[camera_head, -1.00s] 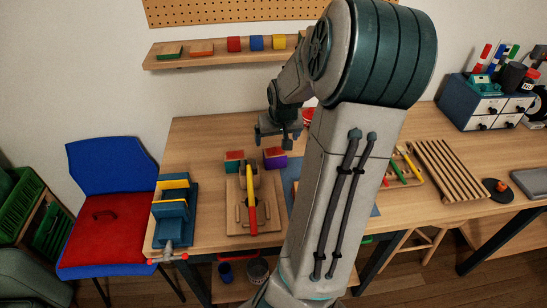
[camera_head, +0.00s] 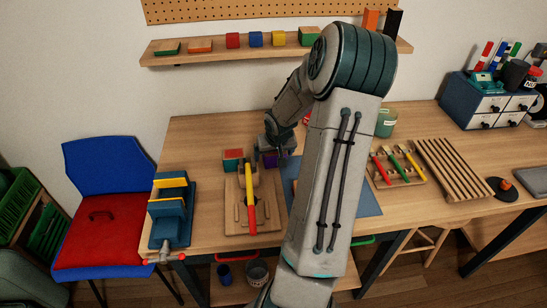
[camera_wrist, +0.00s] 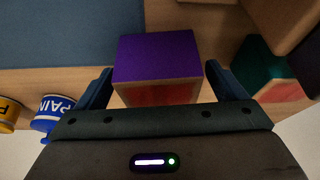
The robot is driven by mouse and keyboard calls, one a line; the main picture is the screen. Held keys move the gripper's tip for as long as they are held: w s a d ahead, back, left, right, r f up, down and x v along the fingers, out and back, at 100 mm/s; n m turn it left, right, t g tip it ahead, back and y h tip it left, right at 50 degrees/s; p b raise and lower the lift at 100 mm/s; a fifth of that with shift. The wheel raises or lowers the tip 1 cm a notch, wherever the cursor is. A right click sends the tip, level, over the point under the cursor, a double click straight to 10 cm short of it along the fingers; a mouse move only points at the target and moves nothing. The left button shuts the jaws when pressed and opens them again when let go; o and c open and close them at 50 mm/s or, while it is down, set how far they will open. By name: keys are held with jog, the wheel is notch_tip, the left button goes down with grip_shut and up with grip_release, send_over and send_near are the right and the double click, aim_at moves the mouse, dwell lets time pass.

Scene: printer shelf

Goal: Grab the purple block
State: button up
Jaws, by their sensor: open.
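The purple block (camera_wrist: 157,60) has a purple face and a reddish face in the wrist view. It rests on the wooden table, between the two open fingers of my gripper (camera_wrist: 160,85), with a gap visible on each side. In the head view the purple block (camera_head: 269,161) is mostly hidden under my gripper (camera_head: 272,150), which is down over it. The fingertips are hard to make out in the head view.
A green block with a red top (camera_head: 233,160) stands close on the left; it also shows in the wrist view (camera_wrist: 262,70). A wooden tool board (camera_head: 236,220) lies in front. A blue mat (camera_head: 367,200) and paint cans (camera_wrist: 50,112) are nearby.

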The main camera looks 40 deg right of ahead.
jog(key=c, duration=1.1)
jog(key=shift+c, duration=0.2)
